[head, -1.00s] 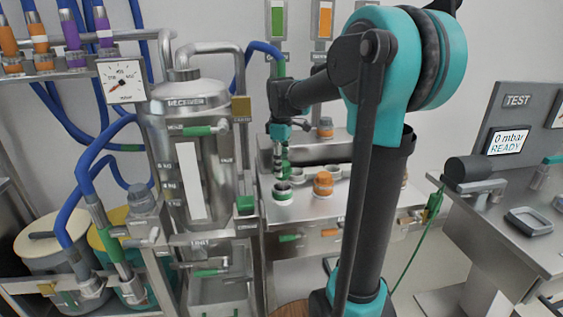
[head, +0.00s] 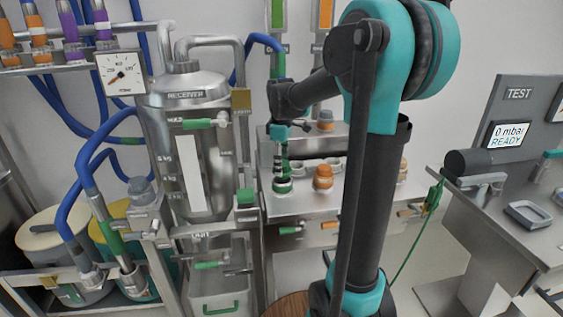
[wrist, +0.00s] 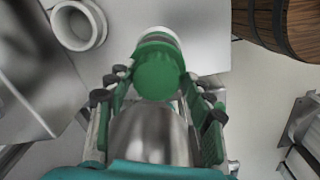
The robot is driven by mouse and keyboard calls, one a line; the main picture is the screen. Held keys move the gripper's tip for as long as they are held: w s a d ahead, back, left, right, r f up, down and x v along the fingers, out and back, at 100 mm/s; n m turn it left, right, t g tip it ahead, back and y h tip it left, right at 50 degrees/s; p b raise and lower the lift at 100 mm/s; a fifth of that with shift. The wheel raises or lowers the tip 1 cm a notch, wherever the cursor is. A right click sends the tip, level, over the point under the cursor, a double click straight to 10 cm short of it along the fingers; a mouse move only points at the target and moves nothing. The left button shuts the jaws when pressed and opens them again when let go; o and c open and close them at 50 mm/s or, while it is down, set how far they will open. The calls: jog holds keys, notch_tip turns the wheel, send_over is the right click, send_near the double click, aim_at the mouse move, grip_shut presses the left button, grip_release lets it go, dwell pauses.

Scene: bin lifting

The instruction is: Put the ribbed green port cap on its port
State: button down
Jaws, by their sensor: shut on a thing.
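My gripper (head: 283,165) is at the front left of the steel shelf, pointing down. In the wrist view its two fingers (wrist: 157,90) are shut around the green port cap (wrist: 158,72). In the head view a port with a green band (head: 282,186) stands directly under the fingertips. The fingers hide most of the cap there, and I cannot tell whether it is seated on the port.
An orange cap (head: 323,178) stands close to the right of my gripper. The steel receiver tank (head: 188,130) stands to the left. A round wooden thing (wrist: 282,24) is beyond the shelf edge.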

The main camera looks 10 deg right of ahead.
jog(key=shift+f, duration=0.5)
jog(key=shift+f, duration=0.95)
dwell(0.5)
jog(key=shift+s+f, duration=0.1)
jog(key=shift+f, duration=0.05)
dwell(0.3)
jog(key=c, duration=0.7)
grip_release()
jog(key=shift+c, duration=0.2)
notch_tip(320, 180, up, 12)
jog(key=shift+r, duration=0.1)
jog(key=shift+s, duration=0.1)
